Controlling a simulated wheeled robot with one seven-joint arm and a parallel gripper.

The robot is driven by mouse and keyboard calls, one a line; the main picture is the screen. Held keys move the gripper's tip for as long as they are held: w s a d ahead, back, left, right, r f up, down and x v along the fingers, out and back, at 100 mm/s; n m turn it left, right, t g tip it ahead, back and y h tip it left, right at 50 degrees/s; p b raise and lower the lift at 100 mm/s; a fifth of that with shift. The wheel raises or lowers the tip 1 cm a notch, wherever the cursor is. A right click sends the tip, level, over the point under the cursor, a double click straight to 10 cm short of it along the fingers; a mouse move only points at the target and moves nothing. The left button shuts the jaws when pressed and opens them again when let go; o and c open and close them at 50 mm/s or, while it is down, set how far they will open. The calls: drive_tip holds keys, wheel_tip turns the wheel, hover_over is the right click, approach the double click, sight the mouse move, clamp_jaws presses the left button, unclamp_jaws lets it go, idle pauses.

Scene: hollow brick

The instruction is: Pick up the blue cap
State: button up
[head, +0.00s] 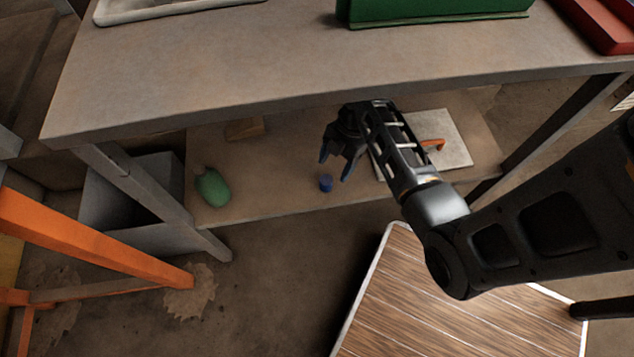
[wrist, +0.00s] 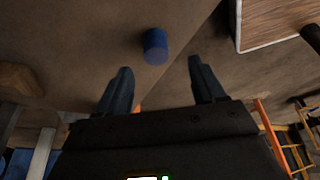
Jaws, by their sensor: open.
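The blue cap (head: 326,183) is a small blue cylinder on the lower shelf (head: 270,205) of the table, near the shelf's front edge. My gripper (head: 335,167) is just above and beside it in the head view, with its two fingers apart and nothing between them. In the wrist view the cap (wrist: 155,46) lies beyond the fingertips of my gripper (wrist: 160,68), roughly in line with the gap between them. The cap and the fingers appear apart.
A green rounded object (head: 212,188) lies left on the lower shelf. A wooden block (head: 244,128) and a white board (head: 455,150) with an orange handle (head: 433,144) are farther back. The tabletop (head: 230,65) overhangs the shelf. An orange frame (head: 90,245) stands at left.

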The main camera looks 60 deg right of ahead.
sight(327, 179)
drive_tip(key=shift+w+d+f+n+y, duration=0.15)
drive_tip(key=shift+w+d+n+y, duration=0.15)
drive_tip(key=shift+w, duration=0.25)
drive_tip(key=b+x, duration=0.1)
drive_tip(key=x, duration=0.2)
drive_tip(key=b+x, duration=0.1)
drive_tip(key=x, duration=0.3)
drive_tip(key=shift+s+a, duration=0.2)
drive_tip(key=shift+a, duration=0.05)
drive_tip(key=c, duration=1.1)
